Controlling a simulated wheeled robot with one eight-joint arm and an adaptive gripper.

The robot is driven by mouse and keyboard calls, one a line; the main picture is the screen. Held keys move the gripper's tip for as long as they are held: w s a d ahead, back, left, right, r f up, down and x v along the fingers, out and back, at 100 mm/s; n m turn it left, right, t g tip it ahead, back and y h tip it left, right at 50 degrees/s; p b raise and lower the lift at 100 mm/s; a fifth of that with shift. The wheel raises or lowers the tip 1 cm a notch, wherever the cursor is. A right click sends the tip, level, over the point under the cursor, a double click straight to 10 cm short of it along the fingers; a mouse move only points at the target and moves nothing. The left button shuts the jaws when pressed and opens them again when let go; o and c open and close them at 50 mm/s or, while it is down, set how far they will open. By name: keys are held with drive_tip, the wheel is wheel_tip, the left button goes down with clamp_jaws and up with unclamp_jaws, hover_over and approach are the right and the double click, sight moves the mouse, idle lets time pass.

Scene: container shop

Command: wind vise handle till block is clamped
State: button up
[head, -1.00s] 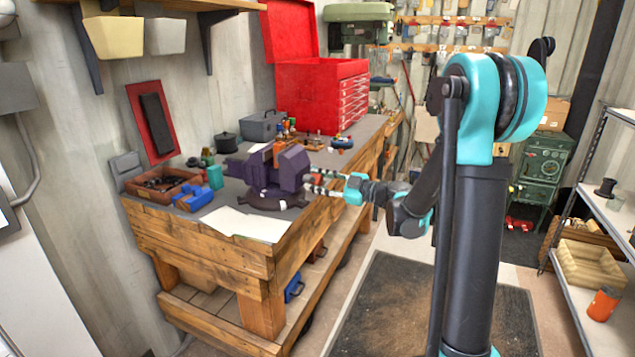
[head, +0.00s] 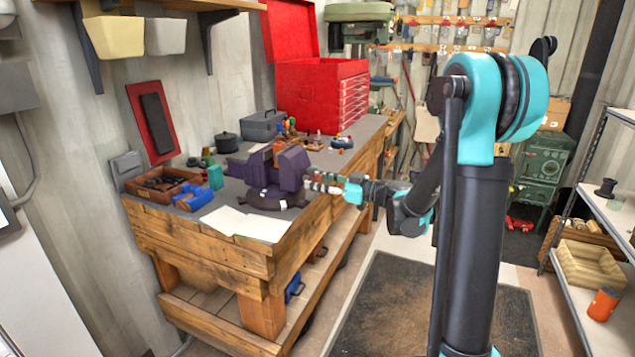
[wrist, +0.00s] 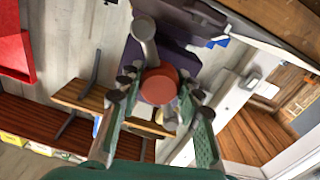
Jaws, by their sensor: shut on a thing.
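The purple vise (head: 292,168) is fixed on the workbench near its front edge. An orange-brown block (head: 278,153) stands upright at its jaws; whether both jaws touch it is too small to tell. My gripper (head: 318,184) is at the right side of the vise, reaching in from the right. In the wrist view the vise's grey handle arm (wrist: 144,32) runs down to a round red-brown knob (wrist: 160,84). My gripper (wrist: 158,108) has its fingers on either side of this knob and is shut on it. The vise screw is mostly hidden.
White paper sheets (head: 245,224) lie in front of the vise. A wooden tray (head: 158,184) and a blue item (head: 194,197) are to its left. A red tool chest (head: 312,98) stands behind. The floor mat (head: 385,310) beside the bench is clear.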

drive_tip(key=m, duration=1)
drive_tip(key=shift+d+m, duration=0.1)
drive_tip(key=shift+m, duration=2.3)
drive_tip(key=o, duration=1.2)
drive_tip(key=shift+c, duration=0.2)
drive_tip(key=v, duration=1.2)
drive_tip(key=shift+w, duration=0.15)
